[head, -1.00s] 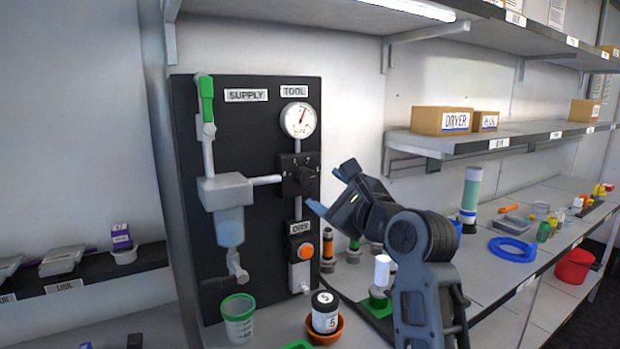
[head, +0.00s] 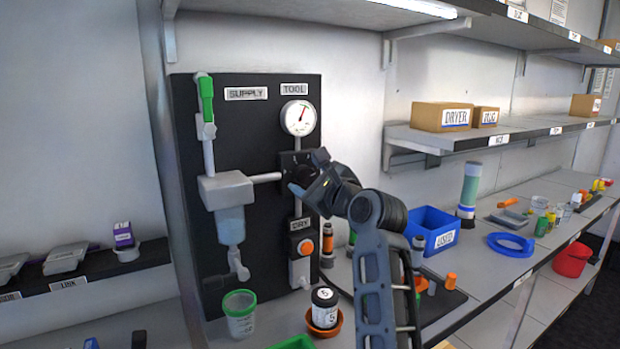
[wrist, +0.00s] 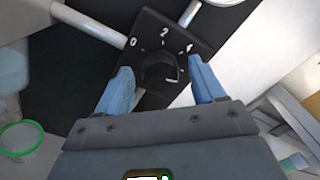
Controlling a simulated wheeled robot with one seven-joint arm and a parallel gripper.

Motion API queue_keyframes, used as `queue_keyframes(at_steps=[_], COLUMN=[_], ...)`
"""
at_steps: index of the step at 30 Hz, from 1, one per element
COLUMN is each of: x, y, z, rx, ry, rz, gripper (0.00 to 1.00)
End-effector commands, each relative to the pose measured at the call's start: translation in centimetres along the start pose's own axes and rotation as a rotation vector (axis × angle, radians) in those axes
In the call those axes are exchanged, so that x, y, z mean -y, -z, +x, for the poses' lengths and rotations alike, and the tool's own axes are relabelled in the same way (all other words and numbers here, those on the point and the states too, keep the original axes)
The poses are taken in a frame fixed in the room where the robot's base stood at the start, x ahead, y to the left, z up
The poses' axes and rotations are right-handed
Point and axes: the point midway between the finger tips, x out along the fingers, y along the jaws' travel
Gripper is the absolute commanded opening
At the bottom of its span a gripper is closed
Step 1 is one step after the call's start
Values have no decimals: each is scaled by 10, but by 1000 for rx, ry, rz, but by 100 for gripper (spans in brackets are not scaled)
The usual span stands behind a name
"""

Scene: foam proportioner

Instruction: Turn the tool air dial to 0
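The tool air dial is a black knob (wrist: 160,72) on a black square plate (wrist: 183,38) marked 0, 2 and another number partly readable. A light pointer mark on the knob faces the lower right in the wrist view. In the head view the plate (head: 285,160) shows under the round gauge (head: 299,118), while my gripper hides most of the knob. The gauge's red needle points up and slightly right. My gripper (wrist: 160,84) is open, its blue fingers on either side of the knob. I cannot tell whether they touch it.
The black panel (head: 245,140) also carries a green-handled supply valve (head: 206,98), a filter bowl (head: 230,226) and an orange button (head: 305,247) marked DRY. Below stand a green-rimmed cup (head: 239,314) and a black-lidded jar (head: 325,307). A blue bin (head: 433,230) stands to the right.

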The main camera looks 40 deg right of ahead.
Motion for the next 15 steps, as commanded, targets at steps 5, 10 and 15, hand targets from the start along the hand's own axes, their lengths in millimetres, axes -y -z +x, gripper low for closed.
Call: queue_keyframes(at_steps=[5, 10, 15], x=[0, 0, 0], y=[0, 0, 0], z=[0, 0, 0], rx=[0, 0, 0], ry=[0, -1, -1], rz=[0, 0, 0], gripper=[51, 35, 18])
